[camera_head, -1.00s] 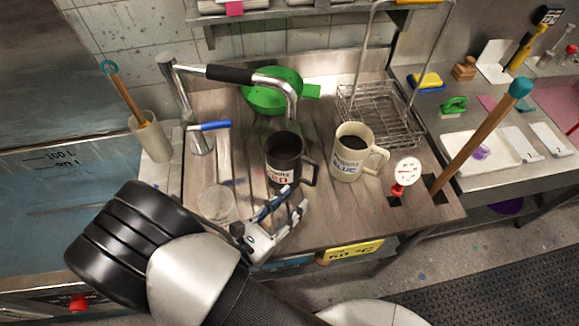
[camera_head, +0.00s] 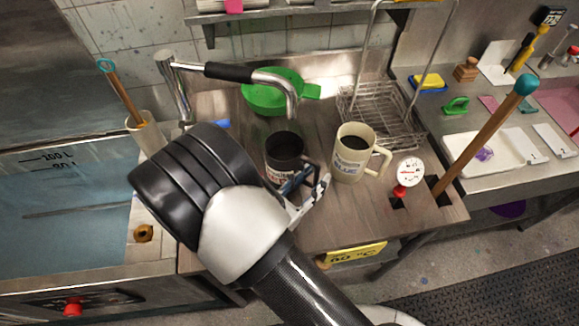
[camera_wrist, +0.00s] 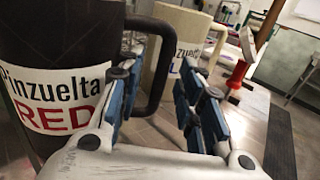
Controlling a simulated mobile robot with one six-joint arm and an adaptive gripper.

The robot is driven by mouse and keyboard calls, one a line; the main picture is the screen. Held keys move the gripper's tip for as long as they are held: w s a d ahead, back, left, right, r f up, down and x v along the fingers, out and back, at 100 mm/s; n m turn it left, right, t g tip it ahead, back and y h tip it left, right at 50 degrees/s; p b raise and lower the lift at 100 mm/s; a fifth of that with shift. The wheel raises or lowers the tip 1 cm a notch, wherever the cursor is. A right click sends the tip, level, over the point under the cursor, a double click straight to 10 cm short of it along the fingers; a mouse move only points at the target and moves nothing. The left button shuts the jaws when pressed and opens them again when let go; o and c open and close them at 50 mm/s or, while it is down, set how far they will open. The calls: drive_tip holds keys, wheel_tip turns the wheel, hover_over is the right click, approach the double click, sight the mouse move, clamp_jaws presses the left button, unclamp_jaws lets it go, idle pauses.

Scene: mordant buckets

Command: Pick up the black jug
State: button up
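The black jug (camera_head: 284,148) stands upright on the wooden worktop, with a white label reading "Pinzuelta RED". In the wrist view the black jug (camera_wrist: 60,45) fills the left side. Its handle (camera_wrist: 163,75) shows between the two blue-padded fingers of my gripper (camera_wrist: 160,100). The fingers are apart, and a gap shows between the handle and the right finger. Whether the left finger touches the handle or jug wall I cannot tell. In the head view my gripper (camera_head: 312,180) is at the jug's front right, and my arm hides the jug's lower left.
A cream jug (camera_head: 350,155) labelled BLUE stands close on the right. A wire basket (camera_head: 385,115), green pan (camera_head: 268,95) and tap (camera_head: 245,75) are behind. A round dial (camera_head: 410,171) and wooden stick (camera_head: 480,140) stand right. A water basin (camera_head: 60,200) lies left.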

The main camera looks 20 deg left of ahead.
clamp_jaws()
idle(0.8)
